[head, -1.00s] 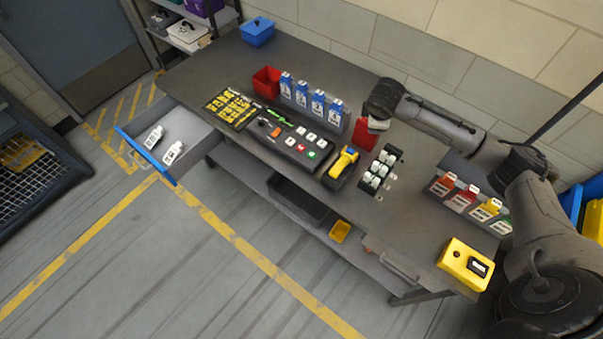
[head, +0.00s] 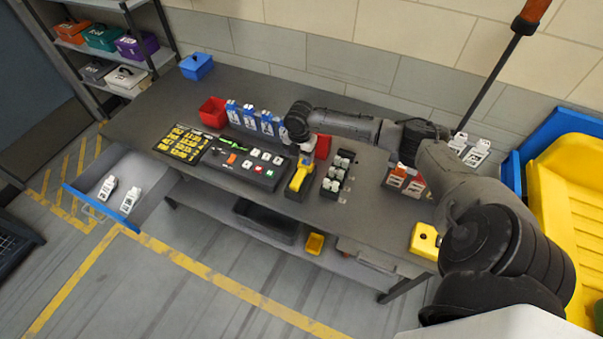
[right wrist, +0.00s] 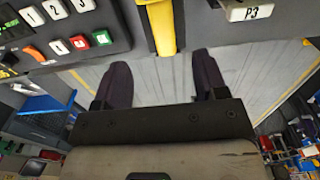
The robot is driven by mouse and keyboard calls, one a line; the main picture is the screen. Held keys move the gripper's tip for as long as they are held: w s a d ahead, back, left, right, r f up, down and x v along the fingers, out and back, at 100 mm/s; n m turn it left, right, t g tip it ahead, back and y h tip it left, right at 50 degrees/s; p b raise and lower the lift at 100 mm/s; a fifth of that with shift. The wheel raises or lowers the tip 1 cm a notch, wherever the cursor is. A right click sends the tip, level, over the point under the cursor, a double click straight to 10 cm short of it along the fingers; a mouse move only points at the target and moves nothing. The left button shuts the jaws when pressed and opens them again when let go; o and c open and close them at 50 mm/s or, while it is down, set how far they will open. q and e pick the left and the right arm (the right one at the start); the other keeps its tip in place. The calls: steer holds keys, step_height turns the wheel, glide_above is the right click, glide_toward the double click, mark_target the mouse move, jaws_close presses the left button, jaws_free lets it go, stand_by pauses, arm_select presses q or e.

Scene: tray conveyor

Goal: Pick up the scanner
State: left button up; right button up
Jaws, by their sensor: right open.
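The scanner (head: 300,174) is yellow with a dark blue part and rests in a dark holder on the workbench, between the button panel and a rack of white-capped items. My right gripper (head: 307,148) is above the bench at the scanner's far end; its fingers are hard to make out in the head view. In the right wrist view my right gripper (right wrist: 163,82) is open and empty, its two dark fingers apart. The scanner's yellow handle (right wrist: 162,25) shows at the top, in line with the gap between the fingers. My left gripper is not in view.
The button panel (head: 246,165) lies left of the scanner, and the rack (head: 337,175) stands close on the right. Blue-topped cartons (head: 256,120) and a red bin (head: 213,112) stand behind. An open drawer (head: 150,172) juts out at the left.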

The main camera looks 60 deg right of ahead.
mark_target(300, 174)
step_height(300, 174, down, 6)
steer(key=shift+r, duration=0.25)
steer(key=shift+s+a+f, duration=0.1)
steer(key=shift+a+f, duration=0.05)
steer(key=shift+f, duration=0.85)
steer(key=shift+s+a+f, duration=0.1)
steer(key=shift+a+f, duration=0.05)
steer(key=shift+f, duration=1.55)
steer(key=shift+c, duration=0.4)
steer(key=c, duration=1.1)
